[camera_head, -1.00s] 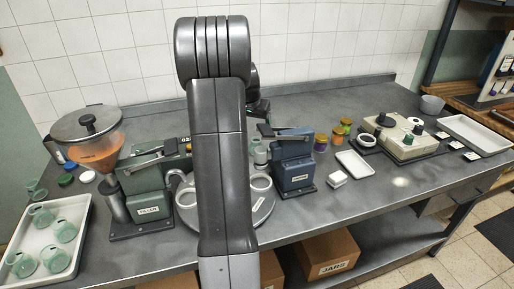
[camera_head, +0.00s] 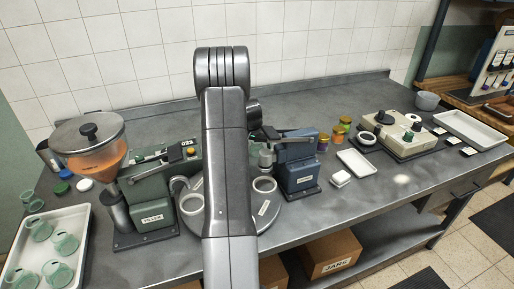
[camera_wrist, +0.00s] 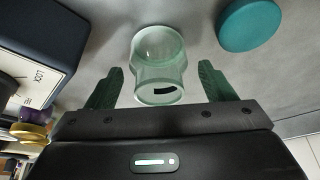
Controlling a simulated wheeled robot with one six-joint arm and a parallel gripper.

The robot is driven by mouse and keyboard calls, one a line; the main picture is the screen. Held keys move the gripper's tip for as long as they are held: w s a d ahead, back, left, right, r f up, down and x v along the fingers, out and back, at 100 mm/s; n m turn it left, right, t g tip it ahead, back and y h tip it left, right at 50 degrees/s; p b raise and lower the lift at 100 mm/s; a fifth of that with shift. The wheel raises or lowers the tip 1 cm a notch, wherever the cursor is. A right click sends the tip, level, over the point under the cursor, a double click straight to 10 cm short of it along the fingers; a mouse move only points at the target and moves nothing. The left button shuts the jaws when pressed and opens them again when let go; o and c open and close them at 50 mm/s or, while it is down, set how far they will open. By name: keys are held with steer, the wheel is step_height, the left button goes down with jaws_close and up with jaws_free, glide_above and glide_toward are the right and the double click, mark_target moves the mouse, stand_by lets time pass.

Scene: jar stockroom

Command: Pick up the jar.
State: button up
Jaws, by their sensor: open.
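A pale green glass jar (camera_wrist: 158,50) is in the middle of the wrist view, with a short dark mark near its lower end. My gripper (camera_wrist: 160,68) is open, with one dark green finger on each side of the jar and a visible gap to both. The jar reaches beyond the fingertips, and I cannot tell how deep it sits between them. In the head view my arm hides the gripper. A small greenish jar (camera_head: 265,157) shows there beside the blue machine, partly hidden; I cannot tell if it is the same one.
The blue machine (camera_head: 298,165) stands close to the right of my arm, and the filler (camera_head: 152,215) to its left. A teal lid (camera_wrist: 248,24) lies near the jar. A white tray (camera_head: 85,245) holds several green jars. Small colourful jars (camera_head: 338,134) stand beyond the blue machine.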

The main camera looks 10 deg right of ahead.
steer(key=shift+w+f, duration=0.1)
steer(key=shift+f, duration=0.1)
steer(key=c, duration=1.1)
